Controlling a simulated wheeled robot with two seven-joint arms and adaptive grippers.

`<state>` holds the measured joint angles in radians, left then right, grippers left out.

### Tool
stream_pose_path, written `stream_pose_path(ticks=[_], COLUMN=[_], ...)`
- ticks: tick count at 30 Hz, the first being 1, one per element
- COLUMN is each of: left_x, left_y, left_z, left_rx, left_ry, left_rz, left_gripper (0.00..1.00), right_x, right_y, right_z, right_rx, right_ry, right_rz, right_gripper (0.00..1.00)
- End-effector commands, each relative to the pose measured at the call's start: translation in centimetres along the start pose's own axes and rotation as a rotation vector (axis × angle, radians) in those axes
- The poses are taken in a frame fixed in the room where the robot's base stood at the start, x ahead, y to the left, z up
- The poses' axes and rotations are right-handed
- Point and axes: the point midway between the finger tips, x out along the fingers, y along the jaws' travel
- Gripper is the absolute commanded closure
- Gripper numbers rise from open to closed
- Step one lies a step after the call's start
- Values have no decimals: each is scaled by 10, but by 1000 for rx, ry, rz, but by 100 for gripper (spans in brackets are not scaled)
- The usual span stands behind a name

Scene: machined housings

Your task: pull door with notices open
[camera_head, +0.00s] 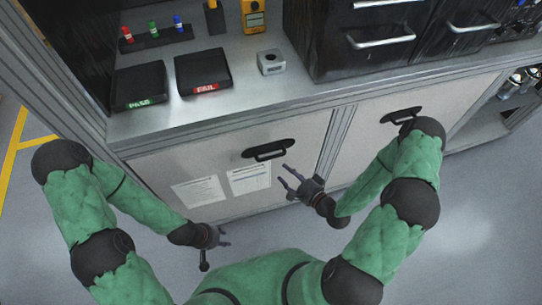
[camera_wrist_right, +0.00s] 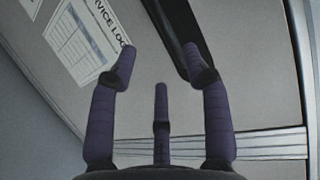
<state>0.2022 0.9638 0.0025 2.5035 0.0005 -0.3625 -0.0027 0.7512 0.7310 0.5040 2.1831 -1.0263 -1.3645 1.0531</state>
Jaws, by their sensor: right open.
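The door with notices (camera_head: 215,167) is the left cabinet front under the bench and looks shut. Two white paper notices (camera_head: 249,179) are on it, and a notice with a table also shows in the right wrist view (camera_wrist_right: 88,40). Its black handle (camera_head: 268,150) is near the top right of the door; the handle also shows in the right wrist view (camera_wrist_right: 176,30). My right gripper (camera_head: 288,176) is open and empty just below and right of the handle, its fingers toward it. My left gripper (camera_head: 222,236) is low in front of the door, away from the handle; its finger state is unclear.
A second door (camera_head: 375,140) with its own black handle (camera_head: 401,115) stands to the right. On the bench are a PASS tray (camera_head: 138,86), a FAIL tray (camera_head: 203,71), a machined housing (camera_head: 271,62) and a yellow meter (camera_head: 253,16). The grey floor in front is clear.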

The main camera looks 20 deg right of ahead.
Motion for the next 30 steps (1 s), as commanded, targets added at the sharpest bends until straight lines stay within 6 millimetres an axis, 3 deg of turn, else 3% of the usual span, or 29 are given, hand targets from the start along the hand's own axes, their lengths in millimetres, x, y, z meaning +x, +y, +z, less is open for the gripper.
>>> stream_pose_path(ticks=[8, 21, 30], left_x=[4, 17, 19], left_y=[-2, -6, -7], left_z=[0, -1, -1], left_rx=[-1, -1, 0], left_ry=[0, 0, 0], left_rz=[0, 0, 0], left_gripper=[60, 60, 60], right_x=[22, 89, 107], right_y=[-2, -3, -4], right_z=[0, 0, -1], right_rx=[9, 8, 10], right_ry=[-4, -3, 0], right_rz=[-18, -15, -15], right_gripper=[51, 51, 51])
